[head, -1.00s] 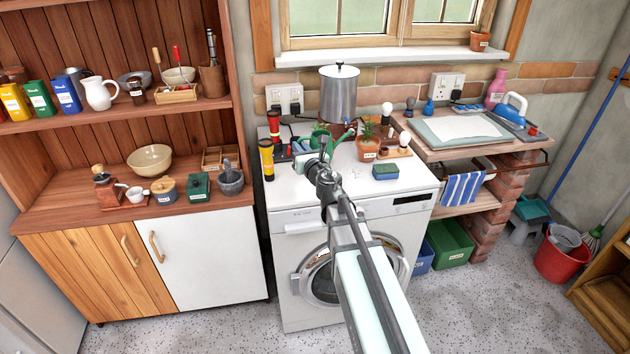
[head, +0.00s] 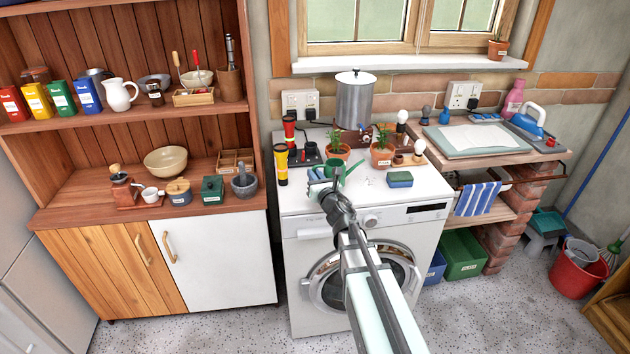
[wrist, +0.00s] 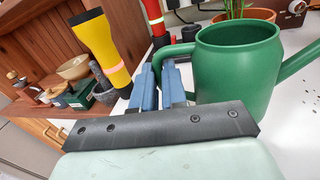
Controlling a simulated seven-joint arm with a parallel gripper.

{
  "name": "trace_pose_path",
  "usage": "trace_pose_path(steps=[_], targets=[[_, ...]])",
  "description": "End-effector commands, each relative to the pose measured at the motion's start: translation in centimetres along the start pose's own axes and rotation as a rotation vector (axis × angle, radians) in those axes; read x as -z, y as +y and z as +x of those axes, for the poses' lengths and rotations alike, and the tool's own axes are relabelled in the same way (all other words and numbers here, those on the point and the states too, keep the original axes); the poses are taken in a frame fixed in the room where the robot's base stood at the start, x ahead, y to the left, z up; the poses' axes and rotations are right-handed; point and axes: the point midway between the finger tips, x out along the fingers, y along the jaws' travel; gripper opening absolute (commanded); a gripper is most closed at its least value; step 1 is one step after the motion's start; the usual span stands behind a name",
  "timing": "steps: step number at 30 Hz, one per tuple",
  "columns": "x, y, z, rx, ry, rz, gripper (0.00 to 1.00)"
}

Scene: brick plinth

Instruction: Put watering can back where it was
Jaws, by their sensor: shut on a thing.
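The green watering can (head: 336,171) is over the white washing machine's top, near its front left part, with its spout pointing right. In the wrist view the can (wrist: 238,68) looks roughly upright, its open top showing and its handle on the left. My gripper (head: 317,177) is shut on the can's handle; its blue fingers (wrist: 158,80) show on either side of the handle in the wrist view. I cannot tell whether the can's base touches the top.
Two potted plants (head: 381,156) (head: 338,152) stand behind the can. A yellow torch (head: 281,165) and a red torch (head: 289,131) are left. A blue-green sponge (head: 399,180) lies right. A steel pot (head: 355,103) stands behind. The brick plinth (head: 505,243) is right.

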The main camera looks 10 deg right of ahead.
Motion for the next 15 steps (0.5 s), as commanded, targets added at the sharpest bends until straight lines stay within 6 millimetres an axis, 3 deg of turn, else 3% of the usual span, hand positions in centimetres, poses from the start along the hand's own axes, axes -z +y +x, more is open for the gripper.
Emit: trace_pose_path(steps=[6, 15], targets=[[1.5, -0.15, 0.0, 0.001, 0.0, -0.001, 0.0], [1.57, -0.15, -0.01, 0.001, -0.001, -0.001, 0.0]])
